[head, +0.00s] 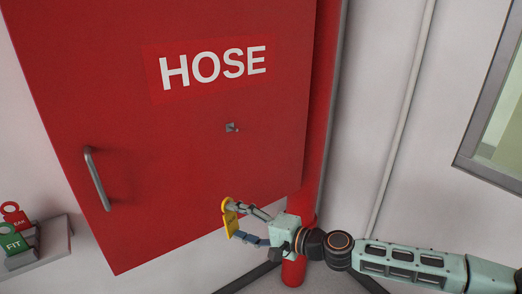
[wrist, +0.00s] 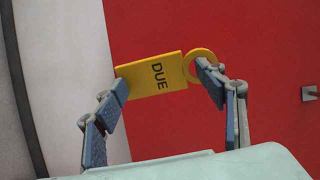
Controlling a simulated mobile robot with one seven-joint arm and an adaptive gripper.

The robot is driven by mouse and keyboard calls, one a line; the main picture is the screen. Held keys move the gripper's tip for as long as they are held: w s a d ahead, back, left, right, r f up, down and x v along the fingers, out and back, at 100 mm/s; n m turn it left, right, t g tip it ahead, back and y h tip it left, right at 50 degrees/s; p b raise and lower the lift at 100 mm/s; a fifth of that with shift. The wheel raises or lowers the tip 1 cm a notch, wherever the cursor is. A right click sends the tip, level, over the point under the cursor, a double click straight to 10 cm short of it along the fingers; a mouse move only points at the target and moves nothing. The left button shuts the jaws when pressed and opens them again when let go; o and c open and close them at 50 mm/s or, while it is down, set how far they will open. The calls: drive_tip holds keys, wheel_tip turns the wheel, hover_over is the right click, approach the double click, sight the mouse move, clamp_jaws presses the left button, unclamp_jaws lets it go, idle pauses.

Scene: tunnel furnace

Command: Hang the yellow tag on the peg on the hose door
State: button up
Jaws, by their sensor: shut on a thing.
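The yellow tag (wrist: 150,82), marked DUE, has a ring at one end. My gripper (wrist: 168,84) is shut on the yellow tag, with one finger at the ring end and the other at the far end. In the head view the tag (head: 230,220) is held in front of the lower part of the red hose door (head: 190,185). The small metal peg (head: 232,128) sticks out of the door below the word HOSE, above the tag. The peg (wrist: 310,93) also shows at the right edge of the wrist view, apart from the tag.
A bar handle (head: 96,180) stands out on the door's left side. A grey shelf (head: 50,250) at the lower left holds a green FIT tag (head: 13,242) and a red tag (head: 15,215). A red cylinder (head: 293,270) is below the door. A thin pipe (head: 402,120) runs down the wall.

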drive_tip(key=shift+m+t, duration=0.4)
drive_tip(key=shift+t, duration=0.3)
drive_tip(key=r, duration=0.2)
drive_tip(key=d+r, duration=0.1)
drive_tip(key=r, duration=0.1)
drive_tip(key=w+r+p, duration=0.1)
drive_tip(key=r, duration=0.1)
drive_tip(key=shift+d+r, duration=0.2)
drive_tip(key=shift+r, duration=0.1)
clamp_jaws()
drive_tip(key=w+d+r+m+t+p, duration=0.1)
drive_tip(key=d+r+m+t+p, duration=0.3)
drive_tip(key=r, duration=0.7)
drive_tip(key=shift+w+a+f+n+g+h+b, duration=0.15)
drive_tip(key=shift+w+a+n+b, duration=0.15)
drive_tip(key=shift+w+a, duration=0.7)
drive_tip(key=shift+w+a+f+n+g+h+b, duration=0.1)
drive_tip(key=shift+w+a+n+b, duration=0.3)
drive_tip(key=shift+w, duration=1.1)
drive_tip(key=shift+w+a+f+n+g+h+b, duration=0.15)
drive_tip(key=shift+w+a+n, duration=0.15)
drive_tip(key=shift+w+a, duration=0.75)
drive_tip(key=shift+w+f+b, duration=0.45)
drive_tip(key=shift+f+b, duration=0.05)
drive_tip(key=shift+b, duration=0.05)
